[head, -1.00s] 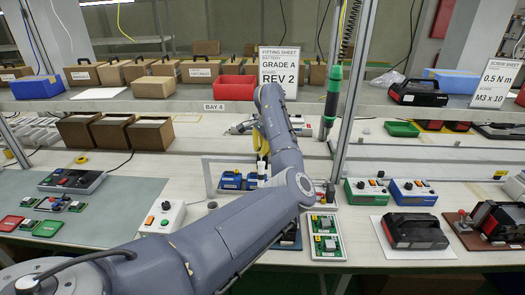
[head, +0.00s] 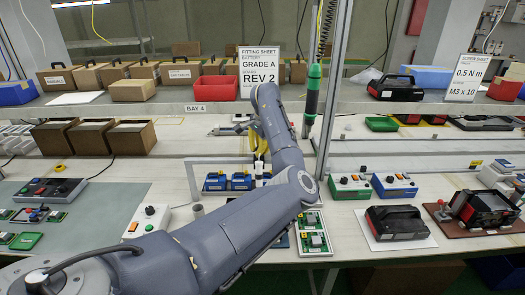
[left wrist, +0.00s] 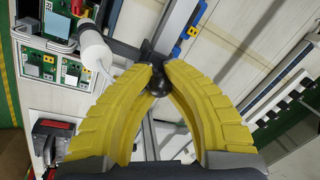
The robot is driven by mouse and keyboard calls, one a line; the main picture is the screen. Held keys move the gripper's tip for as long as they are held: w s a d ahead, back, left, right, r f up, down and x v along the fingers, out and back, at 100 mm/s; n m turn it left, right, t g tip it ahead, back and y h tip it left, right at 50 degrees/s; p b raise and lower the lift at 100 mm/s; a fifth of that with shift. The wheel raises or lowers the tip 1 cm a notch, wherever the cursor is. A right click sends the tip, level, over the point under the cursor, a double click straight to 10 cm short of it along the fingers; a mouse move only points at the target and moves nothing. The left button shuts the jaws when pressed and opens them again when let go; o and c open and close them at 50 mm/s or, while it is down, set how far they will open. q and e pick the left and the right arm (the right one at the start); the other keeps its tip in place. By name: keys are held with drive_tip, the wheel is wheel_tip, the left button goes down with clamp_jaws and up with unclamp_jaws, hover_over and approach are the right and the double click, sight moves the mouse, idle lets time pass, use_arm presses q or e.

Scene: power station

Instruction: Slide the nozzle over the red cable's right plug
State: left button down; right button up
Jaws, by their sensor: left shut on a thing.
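My left gripper (head: 261,150) hangs over the middle of the bench, behind my arm's elbow. In the left wrist view its yellow fingers (left wrist: 157,75) are shut on a dark, rounded piece (left wrist: 158,88). I cannot tell whether this piece is the nozzle. A white cylinder (left wrist: 93,45) lies just left of the fingertips in that view, apart from them. I cannot make out the red cable or its right plug in either view; my arm covers part of the bench. My right gripper is not in view.
A green-fronted box (head: 349,188) and a blue-fronted box (head: 394,187) stand to the right. A green circuit board (head: 312,233) lies beside my elbow. A metal post (head: 332,110) and a hanging green tool (head: 312,92) rise nearby.

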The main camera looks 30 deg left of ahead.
use_arm(q)
drive_tip(key=c, duration=1.2)
unclamp_jaws()
drive_tip(key=shift+a, duration=0.1)
drive_tip(key=shift+o, duration=0.2)
wheel_tip(320, 180, up, 12)
drive_tip(key=d, duration=0.2)
drive_tip(key=shift+s, duration=0.45)
